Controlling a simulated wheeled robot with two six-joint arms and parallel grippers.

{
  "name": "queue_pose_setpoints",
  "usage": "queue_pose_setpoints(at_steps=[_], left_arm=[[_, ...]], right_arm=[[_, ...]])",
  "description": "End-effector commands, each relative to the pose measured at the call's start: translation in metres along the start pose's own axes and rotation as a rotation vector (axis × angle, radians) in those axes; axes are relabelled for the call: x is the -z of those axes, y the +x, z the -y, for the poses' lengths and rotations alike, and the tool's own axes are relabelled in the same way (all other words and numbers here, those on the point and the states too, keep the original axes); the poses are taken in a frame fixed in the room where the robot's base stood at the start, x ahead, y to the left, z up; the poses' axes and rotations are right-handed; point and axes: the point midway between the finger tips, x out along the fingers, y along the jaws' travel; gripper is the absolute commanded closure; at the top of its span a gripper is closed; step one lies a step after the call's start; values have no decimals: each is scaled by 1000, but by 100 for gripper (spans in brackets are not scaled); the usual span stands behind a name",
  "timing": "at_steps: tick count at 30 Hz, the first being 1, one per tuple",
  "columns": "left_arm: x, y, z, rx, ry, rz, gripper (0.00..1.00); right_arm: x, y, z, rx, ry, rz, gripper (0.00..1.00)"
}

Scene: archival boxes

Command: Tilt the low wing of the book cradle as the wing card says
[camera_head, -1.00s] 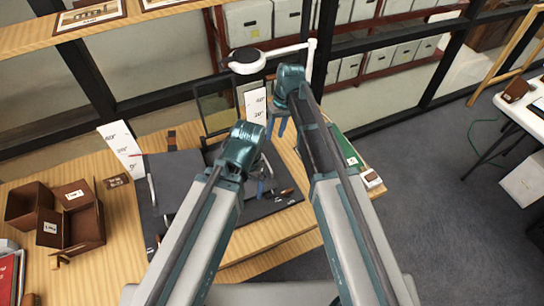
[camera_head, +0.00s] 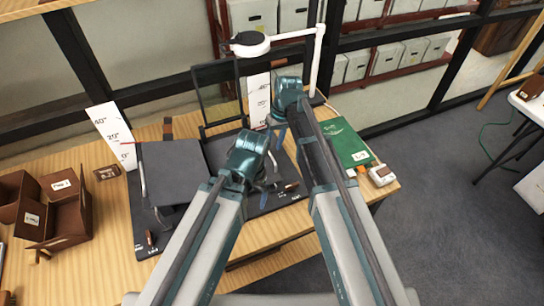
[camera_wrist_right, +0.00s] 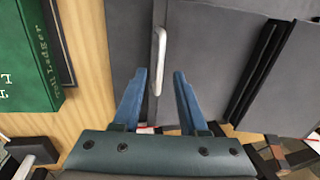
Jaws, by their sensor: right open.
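The book cradle has two dark grey wings on a black base (camera_head: 152,240). The left wing (camera_head: 178,165) stands raised, with a silver handle at its outer edge. The right wing (camera_head: 220,150) lies lower and is partly hidden by my arms; in the wrist view it is the grey panel (camera_wrist_right: 212,60). Its silver handle (camera_wrist_right: 159,50) lies between the fingertips of my right gripper (camera_wrist_right: 160,75), which is open. White wing cards with degree marks stand left (camera_head: 112,132) and behind right (camera_head: 258,95). My left gripper (camera_head: 268,180) is over the cradle's front; its jaw is unclear.
Brown boxes (camera_head: 62,215) stand at left. A white lamp (camera_head: 250,42) and a dark frame (camera_head: 216,85) stand behind. Open floor lies right.

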Motion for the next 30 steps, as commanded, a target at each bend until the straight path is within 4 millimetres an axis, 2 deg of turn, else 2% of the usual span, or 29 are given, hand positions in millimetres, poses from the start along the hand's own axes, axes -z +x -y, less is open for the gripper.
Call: queue_pose_setpoints(at_steps=[1,6,16,17,23,24,30], left_arm=[[1,14,-1,0,0,0,5],[2,26,-2,0,0,0,5],[2,27,-2,0,0,0,5],[2,27,-3,0,0,0,5],[2,27,-2,0,0,0,5],[2,27,-3,0,0,0,5],[2,27,-2,0,0,0,5]], right_arm=[[0,14,-1,0,-1,0,58],[0,27,0,0,0,0,58],[0,27,0,0,0,0,58],[0,27,0,0,0,0,61],[0,27,0,0,0,0,97],[0,27,0,0,0,0,100],[0,27,0,0,0,0,100]])
